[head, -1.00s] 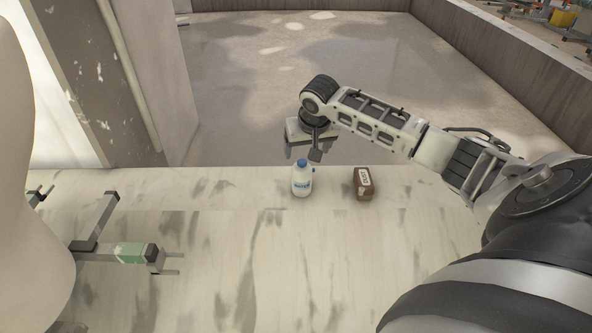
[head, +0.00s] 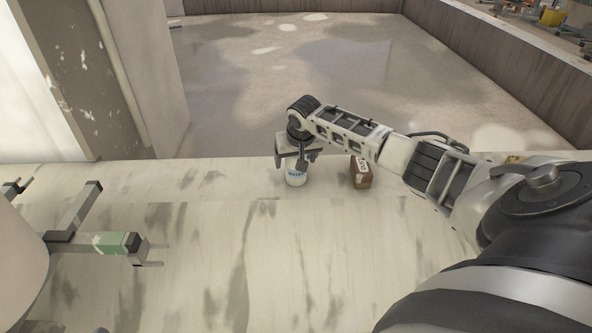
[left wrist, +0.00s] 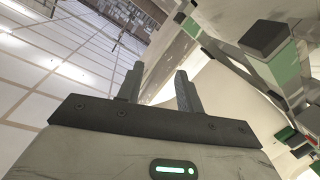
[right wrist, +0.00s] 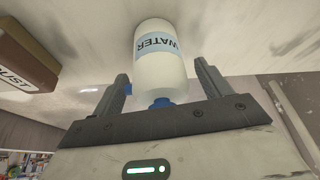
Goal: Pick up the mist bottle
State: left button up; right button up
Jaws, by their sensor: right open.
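The mist bottle appears to be the white bottle with a blue cap and a blue label reading WATER. It stands upright on the pale worktop in the head view (head: 295,179), its upper part hidden by my right gripper. My right gripper (head: 298,163) is over it, pointing down and open. In the right wrist view the bottle (right wrist: 160,62) lies between the two spread fingers (right wrist: 162,88), cap towards the palm, with gaps at both sides. My left gripper (left wrist: 160,88) has its fingers apart and empty in the left wrist view, away from the bottle.
A brown box with a pale label (head: 361,173) stands just right of the bottle, also seen in the right wrist view (right wrist: 22,60). The front middle of the worktop (head: 220,260) is clear.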

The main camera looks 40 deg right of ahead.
jog(key=shift+c, duration=0.4)
jog(key=c, duration=1.1)
jog(key=shift+o, duration=0.2)
jog(key=shift+r, duration=0.1)
